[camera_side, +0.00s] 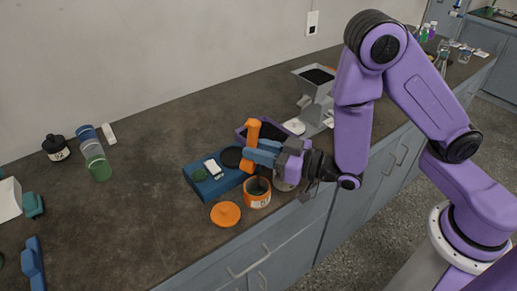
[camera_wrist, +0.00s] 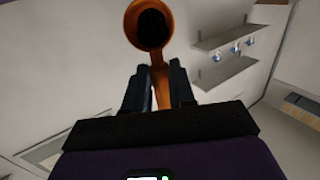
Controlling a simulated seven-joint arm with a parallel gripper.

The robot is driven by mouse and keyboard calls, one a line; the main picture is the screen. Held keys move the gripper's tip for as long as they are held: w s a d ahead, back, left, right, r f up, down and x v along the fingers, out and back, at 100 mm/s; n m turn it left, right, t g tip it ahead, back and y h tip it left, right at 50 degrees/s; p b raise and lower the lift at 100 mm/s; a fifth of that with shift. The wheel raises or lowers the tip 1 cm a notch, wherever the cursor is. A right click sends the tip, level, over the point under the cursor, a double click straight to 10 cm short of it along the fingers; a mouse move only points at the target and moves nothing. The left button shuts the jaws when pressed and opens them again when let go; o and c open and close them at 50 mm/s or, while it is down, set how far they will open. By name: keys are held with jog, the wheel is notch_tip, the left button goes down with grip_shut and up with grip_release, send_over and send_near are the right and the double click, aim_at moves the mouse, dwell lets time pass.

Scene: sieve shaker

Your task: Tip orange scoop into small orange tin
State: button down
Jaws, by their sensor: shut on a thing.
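My gripper (camera_side: 262,153) is shut on the handle of the orange scoop (camera_side: 253,130), above the blue scale-like box. In the wrist view my gripper's fingers (camera_wrist: 159,85) close on the scoop's handle, and the scoop's round bowl (camera_wrist: 131,24) shows beyond them with dark material inside. The small orange tin (camera_side: 257,201) stands open on the bench, in front of and below my gripper, with a pale label. Its inside looks dark; how much it holds I cannot tell. An orange lid (camera_side: 225,214) lies beside it.
The blue box (camera_side: 208,187) sits just left of the tin. A purple tray (camera_side: 242,131) and a grey hopper stand (camera_side: 316,103) are behind. The bench between is clear.

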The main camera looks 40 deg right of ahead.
jog(key=shift+s+d+f+t+y, duration=0.1)
jog(key=shift+s+d+t+y, duration=0.2)
jog(key=shift+t, duration=0.3)
jog(key=shift+a, duration=0.1)
jog(key=shift+w+a+r+g+h, duration=0.3)
jog(key=shift+w+g+h, duration=0.1)
jog(key=shift+g, duration=0.2)
jog(key=shift+w+a+r+g+h, duration=0.15)
jog(key=shift+w+r+g+h, duration=0.2)
jog(key=shift+g, duration=0.25)
jog(key=shift+w+a+g+h, duration=0.15)
jog(key=shift+w+g+h, duration=0.15)
jog(key=shift+g, duration=0.2)
jog(key=shift+w+a+r+g+h, duration=0.1)
jog(key=shift+w+a+g+h, duration=0.25)
jog(key=shift+g, duration=0.35)
jog(key=shift+w+a+r+g+h, duration=0.15)
jog(key=shift+w+g+h, duration=0.25)
jog(key=shift+g, duration=0.3)
jog(key=shift+w+a+r+g+h, duration=0.1)
jog(key=shift+w+a+g+h, duration=0.15)
jog(key=shift+w+g, duration=0.35)
